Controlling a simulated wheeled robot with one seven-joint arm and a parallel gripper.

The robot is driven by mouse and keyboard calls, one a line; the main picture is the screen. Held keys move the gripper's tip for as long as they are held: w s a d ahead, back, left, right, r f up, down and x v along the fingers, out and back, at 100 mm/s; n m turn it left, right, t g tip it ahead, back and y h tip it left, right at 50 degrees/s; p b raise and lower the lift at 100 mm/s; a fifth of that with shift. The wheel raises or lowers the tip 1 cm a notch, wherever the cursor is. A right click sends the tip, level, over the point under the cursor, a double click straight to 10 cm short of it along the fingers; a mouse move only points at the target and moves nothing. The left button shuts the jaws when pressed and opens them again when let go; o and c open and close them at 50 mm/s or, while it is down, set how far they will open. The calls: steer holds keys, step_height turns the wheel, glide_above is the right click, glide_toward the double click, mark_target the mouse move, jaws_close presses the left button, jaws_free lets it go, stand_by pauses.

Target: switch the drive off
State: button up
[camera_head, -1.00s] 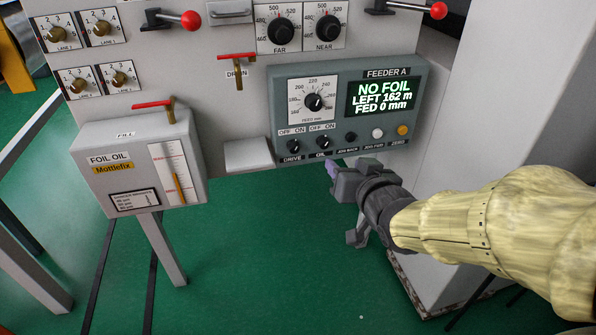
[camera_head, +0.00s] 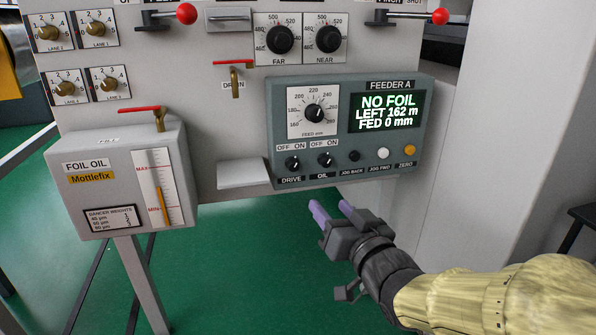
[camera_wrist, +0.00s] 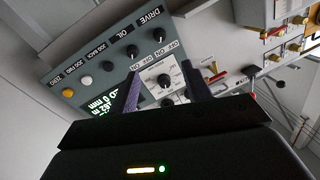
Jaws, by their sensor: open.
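The DRIVE switch (camera_head: 292,163) is a small black knob at the lower left of the grey FEEDER A panel (camera_head: 437,125), with OFF and ON printed above it. In the wrist view the DRIVE knob (camera_wrist: 159,35) is beyond the fingertips of my gripper (camera_wrist: 160,70), near the top middle.
The OIL knob (camera_head: 325,160) sits just right of DRIVE, then the JOG BACK (camera_head: 354,156), JOG FWD (camera_head: 383,153) and ZERO (camera_head: 408,150) buttons. The FEED dial (camera_head: 315,113) is above. A pale ledge (camera_head: 243,174) juts out left of the panel. The foil oil box (camera_head: 120,180) stands farther left.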

steer(key=shift+w, duration=0.1)
steer(key=p, duration=1.5)
glide_toward(295, 167)
steer(key=shift+r, duration=0.25)
steer(key=p, duration=0.2)
steer(key=shift+w+p, duration=0.1)
steer(key=shift+p, duration=0.25)
steer(key=x, duration=0.2)
steer(key=b+x, duration=0.1)
steer(key=x, duration=0.4)
steer(key=shift+w+a+f, duration=0.1)
steer(key=shift+w+f, duration=0.1)
steer(key=shift+f, duration=0.15)
steer(key=shift+w+a+b, duration=0.2)
steer(key=shift+w+b, duration=0.1)
steer(key=shift+w, duration=0.25)
steer(key=shift+r, duration=0.1)
